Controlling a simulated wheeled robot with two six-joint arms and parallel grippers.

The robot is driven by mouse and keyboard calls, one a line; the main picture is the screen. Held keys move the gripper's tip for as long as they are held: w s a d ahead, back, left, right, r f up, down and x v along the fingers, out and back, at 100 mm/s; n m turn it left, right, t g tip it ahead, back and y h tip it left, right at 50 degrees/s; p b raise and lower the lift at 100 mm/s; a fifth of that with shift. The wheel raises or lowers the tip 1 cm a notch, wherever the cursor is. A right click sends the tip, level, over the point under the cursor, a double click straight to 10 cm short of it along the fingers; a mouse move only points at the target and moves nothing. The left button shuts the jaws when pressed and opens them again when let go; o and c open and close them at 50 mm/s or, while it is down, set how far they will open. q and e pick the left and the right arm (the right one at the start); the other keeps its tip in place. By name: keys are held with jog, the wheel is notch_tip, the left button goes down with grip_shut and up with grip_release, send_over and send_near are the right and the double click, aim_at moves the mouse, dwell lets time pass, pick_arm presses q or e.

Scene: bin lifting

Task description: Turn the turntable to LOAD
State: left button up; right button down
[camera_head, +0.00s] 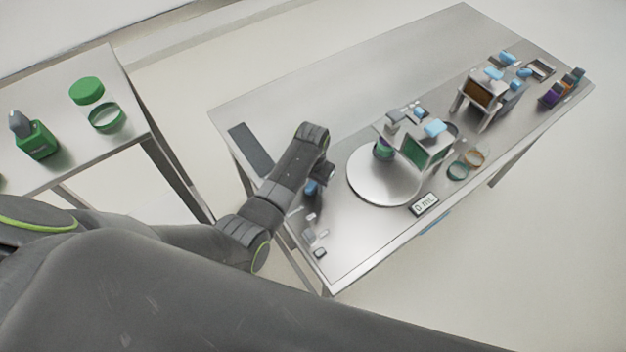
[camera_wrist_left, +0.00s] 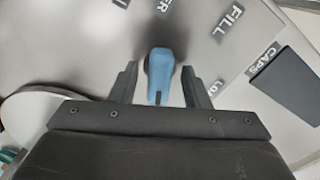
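The round silver turntable (camera_head: 368,185) sits on the metal table, with a green-based item under a dispenser near its far side. A blue knob (camera_head: 311,188) is on the table left of it. In the left wrist view the blue knob (camera_wrist_left: 160,72) has a dark mark on its near end, facing the partly hidden LOAD label (camera_wrist_left: 213,87). My left gripper (camera_head: 322,177) is over the knob. Its open fingers (camera_wrist_left: 160,85) stand on either side with a gap at each side. The turntable's edge (camera_wrist_left: 35,105) shows at left. My right gripper is out of view.
FILL (camera_wrist_left: 229,19) and CAPS (camera_wrist_left: 262,61) labels lie near the knob, beside a dark pad (camera_head: 251,149). A 0 mL display (camera_head: 425,204), two rings, and a second station (camera_head: 480,92) stand right.

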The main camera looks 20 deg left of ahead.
pick_arm(q)
grip_shut()
jog(key=shift+w, duration=0.1)
jog(key=shift+n, duration=0.3)
jog(key=n, duration=0.5)
jog(key=shift+n, duration=0.3)
jog(key=n, duration=0.6)
jog(key=shift+n, duration=0.4)
jog(key=shift+o, duration=0.4)
grip_release()
jog(key=shift+r, duration=0.1)
